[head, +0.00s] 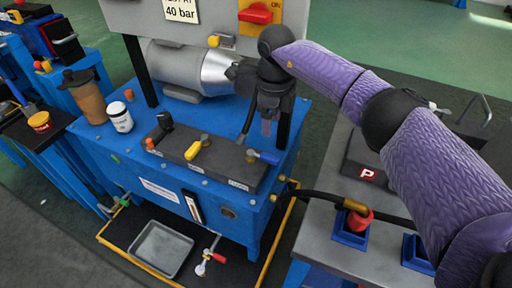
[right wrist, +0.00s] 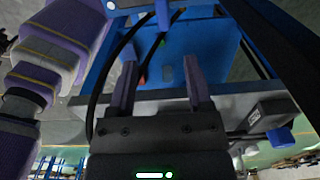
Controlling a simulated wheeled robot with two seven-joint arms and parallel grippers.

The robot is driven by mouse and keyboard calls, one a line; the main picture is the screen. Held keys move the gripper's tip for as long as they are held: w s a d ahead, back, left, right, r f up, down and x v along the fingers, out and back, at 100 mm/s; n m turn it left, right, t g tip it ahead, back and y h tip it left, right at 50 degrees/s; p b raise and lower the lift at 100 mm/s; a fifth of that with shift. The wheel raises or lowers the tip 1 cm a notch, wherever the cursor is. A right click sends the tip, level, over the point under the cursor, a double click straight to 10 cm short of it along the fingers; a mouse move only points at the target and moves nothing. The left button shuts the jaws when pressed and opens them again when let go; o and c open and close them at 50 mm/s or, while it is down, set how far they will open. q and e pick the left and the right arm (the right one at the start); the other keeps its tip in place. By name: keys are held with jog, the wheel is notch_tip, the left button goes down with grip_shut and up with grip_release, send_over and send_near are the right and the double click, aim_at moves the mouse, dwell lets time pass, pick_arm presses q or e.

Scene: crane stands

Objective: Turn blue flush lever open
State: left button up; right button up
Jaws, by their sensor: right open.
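The blue flush lever (head: 266,157) sits at the right end of the dark valve block (head: 210,160) on the blue stand's top. It sticks out to the right, roughly along the block. My right gripper (head: 268,128) is above and just behind the lever, pointing down, apart from it as far as I can tell. In the right wrist view its two purple fingers (right wrist: 162,75) are spread with nothing between them. A blue part (right wrist: 280,137) shows there at the lower right; I cannot tell whether it is the lever. My left gripper is not in view.
A yellow lever (head: 198,149) and a black knob (head: 165,120) share the block. A silver motor (head: 190,68) stands behind it. A brown cup (head: 88,103) and a white jar (head: 120,117) stand at the left. A grey bench (head: 335,185) is at the right.

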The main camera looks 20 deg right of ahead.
aim_at(268, 155)
jog(key=f+b, duration=0.1)
jog(key=f, duration=0.3)
jog(key=f+b, duration=0.2)
jog(key=f, duration=0.1)
jog(key=f+b, duration=0.1)
jog(key=f, duration=0.3)
jog(key=shift+w+f+b, duration=0.3)
jog(key=shift+w+b, duration=0.05)
jog(key=c, duration=0.5)
grip_shut()
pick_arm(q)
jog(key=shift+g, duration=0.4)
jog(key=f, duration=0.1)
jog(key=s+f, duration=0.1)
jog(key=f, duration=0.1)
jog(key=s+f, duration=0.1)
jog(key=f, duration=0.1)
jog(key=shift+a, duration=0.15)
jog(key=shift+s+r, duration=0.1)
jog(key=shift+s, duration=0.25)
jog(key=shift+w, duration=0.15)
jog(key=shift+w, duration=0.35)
